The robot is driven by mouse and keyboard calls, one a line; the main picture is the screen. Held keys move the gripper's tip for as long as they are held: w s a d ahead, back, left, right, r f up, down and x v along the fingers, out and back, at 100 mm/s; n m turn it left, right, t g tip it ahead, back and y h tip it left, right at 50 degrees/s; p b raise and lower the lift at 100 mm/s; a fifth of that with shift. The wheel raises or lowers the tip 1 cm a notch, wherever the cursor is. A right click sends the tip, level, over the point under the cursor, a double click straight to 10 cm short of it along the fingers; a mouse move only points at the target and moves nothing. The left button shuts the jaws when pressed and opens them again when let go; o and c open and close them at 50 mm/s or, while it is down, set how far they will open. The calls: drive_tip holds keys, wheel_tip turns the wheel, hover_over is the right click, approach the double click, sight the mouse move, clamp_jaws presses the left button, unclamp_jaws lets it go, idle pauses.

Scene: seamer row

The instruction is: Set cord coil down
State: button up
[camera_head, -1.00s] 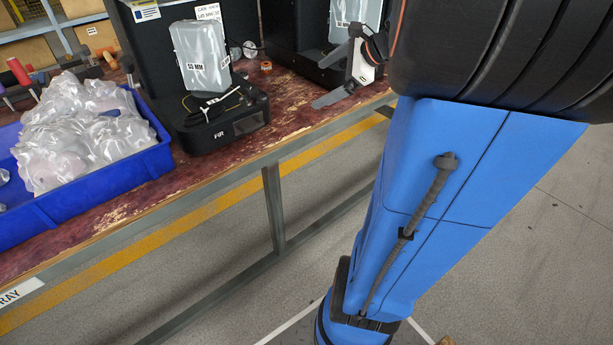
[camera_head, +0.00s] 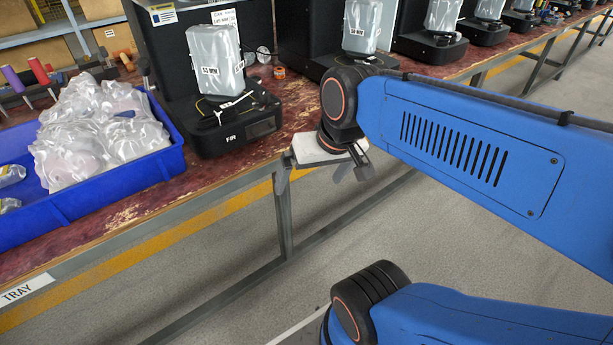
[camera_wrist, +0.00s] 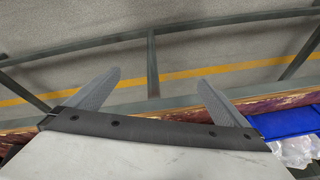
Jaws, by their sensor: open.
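My gripper (camera_head: 358,168) is open and empty, out past the bench's front edge in the head view. In the wrist view its two fingers (camera_wrist: 160,78) stand wide apart with only floor and the bench frame between them. A thin dark cord with a yellowish part (camera_head: 238,104), seemingly the cord coil, lies on the black base of the nearest machine (camera_head: 232,138), in front of its grey block. My gripper is to the right of it and apart from it. The cord's exact shape is too small to tell.
A blue tray (camera_head: 92,205) with clear plastic bags (camera_head: 95,135) stands on the worn red bench (camera_head: 150,200) at left. More black machines (camera_head: 430,48) stand along the bench to the right. A steel rail and legs (camera_head: 284,215) run below; the grey floor in front is clear.

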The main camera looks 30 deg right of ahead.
drive_tip(key=shift+s+f+n+h, duration=0.15)
drive_tip(key=shift+s+n, duration=0.3)
drive_tip(key=shift+n, duration=0.2)
drive_tip(key=shift+s+f+n+h, duration=0.15)
drive_tip(key=shift+s+n, duration=0.25)
drive_tip(key=shift+n, duration=0.25)
